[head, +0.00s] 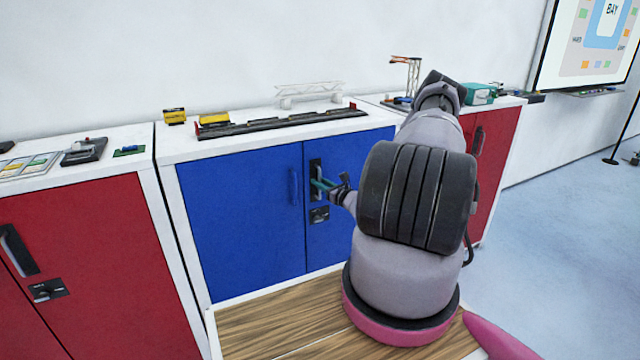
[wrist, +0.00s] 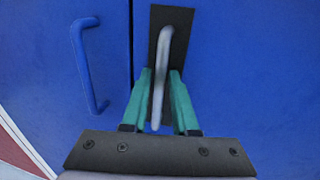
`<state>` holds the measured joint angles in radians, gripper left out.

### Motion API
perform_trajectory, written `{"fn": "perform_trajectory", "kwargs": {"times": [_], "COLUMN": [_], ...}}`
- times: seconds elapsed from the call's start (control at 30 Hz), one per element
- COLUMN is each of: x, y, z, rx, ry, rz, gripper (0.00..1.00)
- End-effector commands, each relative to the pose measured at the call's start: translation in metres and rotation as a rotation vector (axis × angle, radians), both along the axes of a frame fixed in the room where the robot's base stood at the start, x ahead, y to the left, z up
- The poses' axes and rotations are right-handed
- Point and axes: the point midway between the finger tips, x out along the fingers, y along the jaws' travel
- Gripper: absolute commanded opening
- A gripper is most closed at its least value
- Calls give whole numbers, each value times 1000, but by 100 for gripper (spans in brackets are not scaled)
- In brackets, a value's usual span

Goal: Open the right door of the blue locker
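The blue locker's right door (head: 337,240) is shut, flush with the left door (head: 240,220). Its grey bar handle (wrist: 165,60) stands upright on a black plate (wrist: 183,25). My gripper (head: 318,184) is at this handle. In the wrist view my gripper (wrist: 161,75) has its green fingers on either side of the bar, with narrow gaps seeming to show between the bar and each finger. A black latch plate (head: 319,214) sits below the handle. My arm hides much of the right door in the head view.
The left door has its own blue handle (wrist: 88,65), close left of my gripper. Red lockers stand on the left (head: 110,260) and right (head: 497,140). Crane and train models (head: 280,122) lie on the blue locker's top. Open floor (head: 560,220) lies to the right.

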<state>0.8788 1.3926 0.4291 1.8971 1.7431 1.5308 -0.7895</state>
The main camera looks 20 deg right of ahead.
Motion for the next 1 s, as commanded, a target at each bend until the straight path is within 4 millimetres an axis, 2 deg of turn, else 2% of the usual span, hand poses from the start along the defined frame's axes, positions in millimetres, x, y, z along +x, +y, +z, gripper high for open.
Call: {"fn": "perform_trajectory", "kwargs": {"times": [0.23, 0.27, 0.3, 0.33, 1.0], "x": [1, 1, 1, 1, 0], "y": [0, 0, 0, 0, 0], "z": [0, 0, 0, 0, 0], "rx": [0, 0, 0, 0, 0], "ry": [0, 0, 0, 0, 0], "rz": [0, 0, 0, 0, 0], "gripper": [27, 20, 4, 0, 0]}}
